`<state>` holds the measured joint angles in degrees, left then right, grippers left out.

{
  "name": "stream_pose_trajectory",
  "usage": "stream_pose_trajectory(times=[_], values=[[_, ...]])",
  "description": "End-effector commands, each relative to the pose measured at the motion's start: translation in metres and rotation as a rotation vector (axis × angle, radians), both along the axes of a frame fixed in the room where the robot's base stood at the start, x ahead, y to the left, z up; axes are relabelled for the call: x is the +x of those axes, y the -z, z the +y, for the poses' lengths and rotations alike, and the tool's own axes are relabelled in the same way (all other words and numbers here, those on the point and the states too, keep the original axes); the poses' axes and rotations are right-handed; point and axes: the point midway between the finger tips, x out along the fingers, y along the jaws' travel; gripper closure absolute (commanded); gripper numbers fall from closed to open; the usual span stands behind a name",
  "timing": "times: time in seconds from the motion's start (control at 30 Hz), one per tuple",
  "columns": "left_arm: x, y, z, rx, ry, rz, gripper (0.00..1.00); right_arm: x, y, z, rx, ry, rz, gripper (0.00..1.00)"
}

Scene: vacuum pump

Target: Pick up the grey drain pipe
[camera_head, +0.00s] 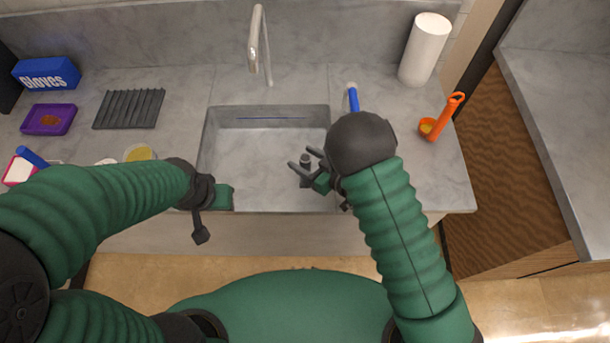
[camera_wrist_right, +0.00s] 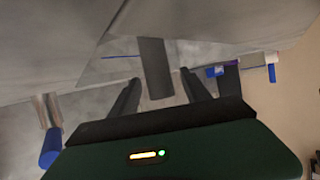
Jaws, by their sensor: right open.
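The grey drain pipe (camera_head: 306,172) is a short dark grey cylinder, seen over the sink near its right side. My right gripper (camera_head: 300,158) is open, with its fingers reaching left around the pipe. In the right wrist view the pipe (camera_wrist_right: 155,68) stands between the two spread fingers (camera_wrist_right: 160,78), with gaps on both sides. Whether its lower end touches the sink floor is unclear. My left gripper (camera_head: 201,228) hangs at the sink's front left corner, and its jaws are too unclear to read.
The sink (camera_head: 255,165) has a faucet (camera_head: 256,45) behind it. A black rack (camera_head: 129,108), purple tray (camera_head: 48,119) and gloves box (camera_head: 46,74) lie left.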

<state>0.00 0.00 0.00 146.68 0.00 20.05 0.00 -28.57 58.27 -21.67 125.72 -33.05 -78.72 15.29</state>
Motion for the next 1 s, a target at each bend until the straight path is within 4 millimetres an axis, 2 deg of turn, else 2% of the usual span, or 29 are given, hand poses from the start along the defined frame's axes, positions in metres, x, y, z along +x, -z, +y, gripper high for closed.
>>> stream_pose_trajectory(times=[0.07, 0.47, 1.0], values=[[0.0000, 0.0000, 0.0000, 0.000, 0.000, 0.000, 0.64, -0.0002, -0.0003, -0.0001, 0.000, 0.000, 0.000, 0.49], [0.0000, 0.0000, 0.0000, 0.000, 0.000, 0.000, 0.64, -0.0002, 0.0000, -0.0005, 0.000, 0.000, 0.000, 1.00], [0.0000, 0.0001, 0.0000, 0.000, 0.000, 0.000, 0.64, -0.0003, 0.0005, -0.0007, -0.001, 0.000, 0.001, 1.00]])
